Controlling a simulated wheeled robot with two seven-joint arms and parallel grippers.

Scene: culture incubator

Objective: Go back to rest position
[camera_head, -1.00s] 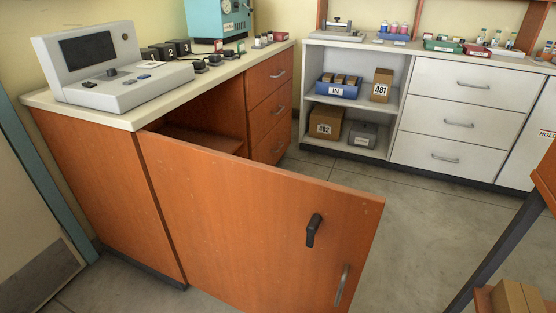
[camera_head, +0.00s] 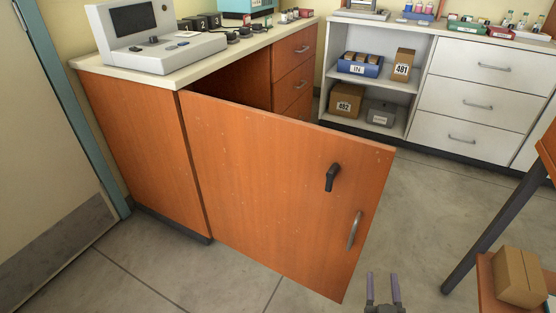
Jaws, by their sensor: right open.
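My right gripper (camera_head: 384,291) shows at the bottom edge of the head view, to the right of centre. Its two fingers point up in the picture and stand apart, with nothing between them. It is just right of the lower corner of an open orange cabinet door (camera_head: 270,190) and does not appear to touch it. The door has a black latch handle (camera_head: 332,177) and a silver pull handle (camera_head: 355,230). My left gripper is not in view.
The open door juts out from the orange bench (camera_head: 140,150). A grey device (camera_head: 150,35) stands on the bench top. At right are a dark table leg (camera_head: 495,235) and a cardboard box (camera_head: 518,277) on a low shelf. White shelving (camera_head: 410,45) stands behind. Grey floor is clear between.

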